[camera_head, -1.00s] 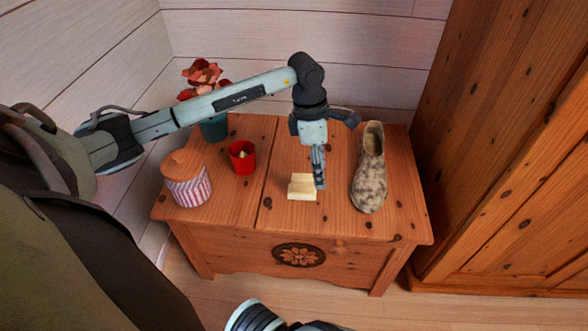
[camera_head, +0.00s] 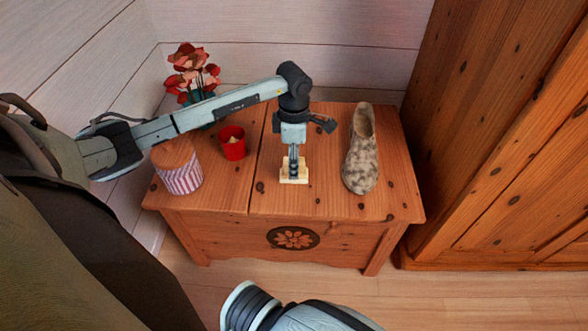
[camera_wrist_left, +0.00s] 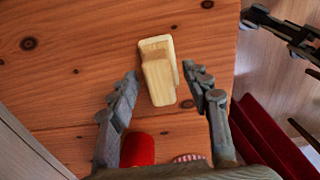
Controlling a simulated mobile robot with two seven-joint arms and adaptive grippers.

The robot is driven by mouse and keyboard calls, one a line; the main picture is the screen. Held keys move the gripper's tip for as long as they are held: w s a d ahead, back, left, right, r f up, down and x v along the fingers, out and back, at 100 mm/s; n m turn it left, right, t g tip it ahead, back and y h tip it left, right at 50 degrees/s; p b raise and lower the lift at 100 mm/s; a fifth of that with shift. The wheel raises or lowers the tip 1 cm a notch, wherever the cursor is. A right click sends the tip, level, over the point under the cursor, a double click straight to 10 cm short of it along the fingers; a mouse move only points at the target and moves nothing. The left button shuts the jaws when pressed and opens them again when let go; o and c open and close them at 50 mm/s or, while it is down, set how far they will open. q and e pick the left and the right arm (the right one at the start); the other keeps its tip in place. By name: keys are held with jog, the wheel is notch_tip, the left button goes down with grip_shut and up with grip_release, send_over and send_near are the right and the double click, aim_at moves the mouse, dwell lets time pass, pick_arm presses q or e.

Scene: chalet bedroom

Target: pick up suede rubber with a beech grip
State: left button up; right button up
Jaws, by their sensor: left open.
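The suede rubber with a beech grip (camera_head: 288,178) is a small pale wooden block with a narrower raised grip, lying on top of the wooden chest. It also shows in the left wrist view (camera_wrist_left: 158,78). My left gripper (camera_wrist_left: 160,75) points down over it and is open. One finger is on each side of the grip in the wrist view, with gaps on both sides. In the head view the left gripper (camera_head: 293,168) hides part of the block. What looks like my right gripper (camera_wrist_left: 285,28) shows at the top right of the wrist view, its opening unclear.
On the chest (camera_head: 325,200) stand a mottled boot (camera_head: 361,155) to the right, and a red cup (camera_head: 232,143), a striped jar with wooden lid (camera_head: 180,170) and red flowers (camera_head: 190,70) to the left. A tall wooden wardrobe (camera_head: 500,150) stands at right.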

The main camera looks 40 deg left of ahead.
pick_arm(q)
grip_shut()
jog(key=shift+r, duration=0.15)
jog(key=shift+r, duration=0.55)
notch_tip(320, 180, up, 3)
jog(key=shift+f, duration=0.2)
jog(key=s+d+r, duration=0.2)
jog(key=s+r, duration=0.5)
jog(key=s, duration=0.4)
jog(key=shift+s+d, duration=0.2)
jog(key=shift+d, duration=0.1)
